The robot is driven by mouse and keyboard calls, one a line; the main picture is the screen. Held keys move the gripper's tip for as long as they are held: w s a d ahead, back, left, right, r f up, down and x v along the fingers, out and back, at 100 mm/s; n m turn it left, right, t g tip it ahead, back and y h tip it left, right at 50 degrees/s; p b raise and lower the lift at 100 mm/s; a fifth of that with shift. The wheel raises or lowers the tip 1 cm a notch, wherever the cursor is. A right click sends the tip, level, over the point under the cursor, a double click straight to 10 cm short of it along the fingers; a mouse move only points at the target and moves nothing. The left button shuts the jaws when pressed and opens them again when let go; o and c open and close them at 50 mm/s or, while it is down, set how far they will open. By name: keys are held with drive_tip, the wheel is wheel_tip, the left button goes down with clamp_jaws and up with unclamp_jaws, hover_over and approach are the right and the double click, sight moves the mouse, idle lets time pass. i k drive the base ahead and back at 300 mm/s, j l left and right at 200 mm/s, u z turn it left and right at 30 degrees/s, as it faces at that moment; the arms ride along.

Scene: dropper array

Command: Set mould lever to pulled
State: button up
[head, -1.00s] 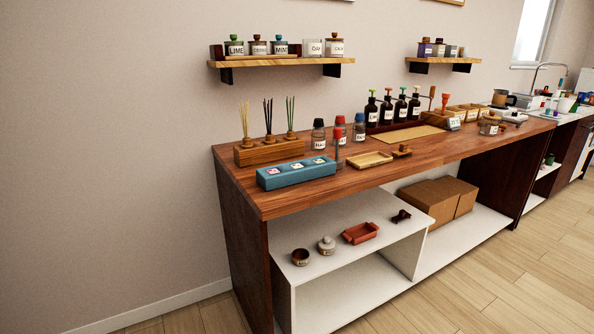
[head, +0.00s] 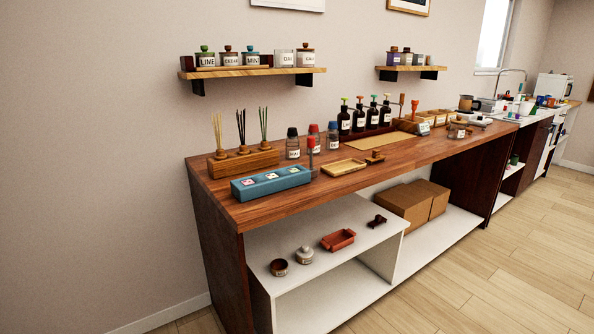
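Another upright piece with an orange-red top (head: 414,106) stands farther back on the counter. I cannot tell for sure which is the mould lever. My gripper is not in view.
The wooden counter (head: 240,212) also holds a reed stand (head: 243,163), small bottles (head: 293,147), dark pump bottles (head: 358,118) and a shallow tray (head: 343,167). Cardboard boxes (head: 402,204) sit on the white shelf below. Wooden floor (head: 480,270) in front is clear.

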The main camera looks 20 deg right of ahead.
sight(311, 140)
drive_tip(key=i+j+u, duration=0.1)
drive_tip(key=i+u, duration=0.25)
drive_tip(key=i, duration=0.95)
